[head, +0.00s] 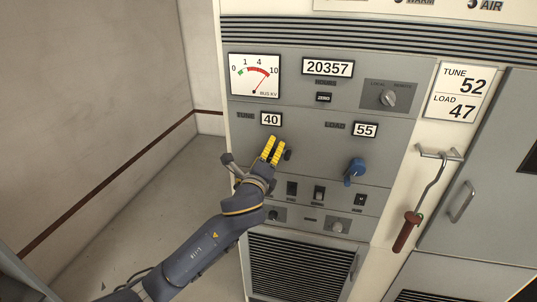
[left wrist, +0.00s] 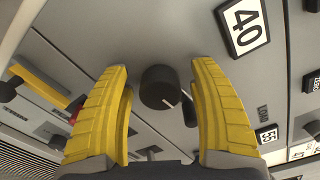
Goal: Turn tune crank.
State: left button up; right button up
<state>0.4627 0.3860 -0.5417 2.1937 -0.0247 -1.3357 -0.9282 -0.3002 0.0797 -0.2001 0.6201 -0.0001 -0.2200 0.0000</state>
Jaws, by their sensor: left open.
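The tune crank shows as a black round knob (left wrist: 160,86) with a small dark handle beside it in the left wrist view. In the head view only its dark edge (head: 288,155) shows behind my gripper. The tune counter (head: 271,119) reads 40; it also shows in the left wrist view (left wrist: 243,26). My left gripper (head: 273,150) has yellow fingers and is open in front of the panel. In the left wrist view its fingers (left wrist: 162,100) stand either side of the knob; contact cannot be told. My right gripper is not in view.
A blue load crank (head: 355,170) sits to the right under a counter (head: 365,130) reading 55. A placard (head: 460,92) reads tune 52, load 47. A red-handled hook (head: 407,232) hangs at right. Switches (head: 319,193) lie below; open floor is at left.

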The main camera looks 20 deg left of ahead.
pick_arm(q)
jog(key=s, duration=1.2)
jog(key=shift+d, duration=0.3)
